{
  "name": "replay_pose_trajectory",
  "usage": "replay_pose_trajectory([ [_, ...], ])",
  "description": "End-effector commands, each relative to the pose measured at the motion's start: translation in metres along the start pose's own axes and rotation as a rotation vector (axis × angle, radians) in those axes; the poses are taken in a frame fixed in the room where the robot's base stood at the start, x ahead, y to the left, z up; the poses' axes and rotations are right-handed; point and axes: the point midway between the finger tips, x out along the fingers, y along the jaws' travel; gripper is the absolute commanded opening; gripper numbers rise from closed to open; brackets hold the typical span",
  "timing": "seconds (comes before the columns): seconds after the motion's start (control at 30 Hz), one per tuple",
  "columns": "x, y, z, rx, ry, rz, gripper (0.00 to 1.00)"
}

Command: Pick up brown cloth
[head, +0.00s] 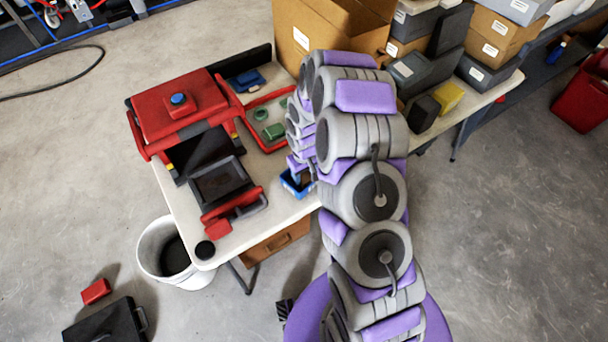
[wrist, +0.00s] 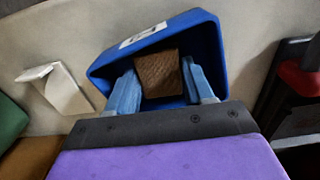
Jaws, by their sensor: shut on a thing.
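The brown cloth (wrist: 158,75) is a textured brown piece inside a blue bin (wrist: 206,42), seen in the wrist view. My gripper (wrist: 157,82) reaches into the bin with its two blue fingers on either side of the cloth, shut on it. In the head view the blue bin (head: 293,186) sits near the right edge of the white table, and my arm hides part of it. The cloth shows only as a small dark brown patch there. The cloth is still within the bin's walls.
On the table (head: 288,209) stand a red machine with black trays (head: 178,106) and a red-rimmed tray with green items (head: 269,118). A cardboard box (head: 318,30) and stacked boxes stand behind. A white bucket (head: 149,245) and black case (head: 105,322) are on the floor.

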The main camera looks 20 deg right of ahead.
Motion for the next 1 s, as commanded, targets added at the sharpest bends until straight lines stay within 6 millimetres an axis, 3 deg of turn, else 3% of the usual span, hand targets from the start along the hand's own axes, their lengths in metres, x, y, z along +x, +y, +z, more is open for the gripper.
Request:
replay_pose_trajectory([
  [0.27,-0.046,0.0,0.0,0.001,0.002,0.001,0.18],
  [0.6,-0.131,0.0,-0.002,0.0,0.005,0.001,0.18],
  [0.87,-0.167,0.001,-0.003,0.008,0.005,0.002,0.18],
  [1.0,-0.198,0.006,-0.01,0.12,0.004,0.01,0.18],
])
